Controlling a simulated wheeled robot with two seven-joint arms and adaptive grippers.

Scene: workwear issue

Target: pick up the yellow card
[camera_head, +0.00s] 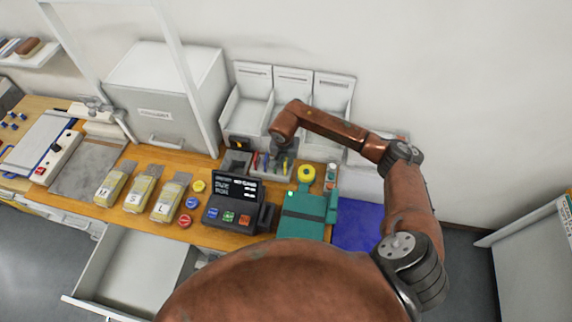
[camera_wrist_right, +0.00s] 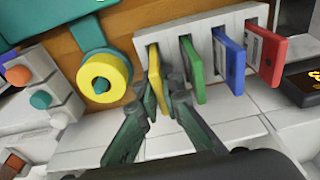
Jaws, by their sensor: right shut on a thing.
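The yellow card (camera_wrist_right: 157,78) stands in a slot of the pale card rack (camera_wrist_right: 147,38) in the right wrist view, at the left end of the row. My right gripper (camera_wrist_right: 161,92) has its two dark fingers closed on the card from either side. The card's lower end is hidden by the rack. Green (camera_wrist_right: 192,72), blue (camera_wrist_right: 232,62) and red (camera_wrist_right: 265,55) cards stand beside it in the same rack, apart from the fingers. In the head view my right arm reaches over the rack, and the fingertips are hard to make out. My left gripper is not in view.
A yellow ring on a teal device (camera_wrist_right: 103,77) stands close to the left of the card. In the head view, a dark keypad terminal (camera_head: 235,214) stands in front of the rack, white bins (camera_head: 293,85) behind it. An open drawer (camera_head: 133,268) juts out at lower left.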

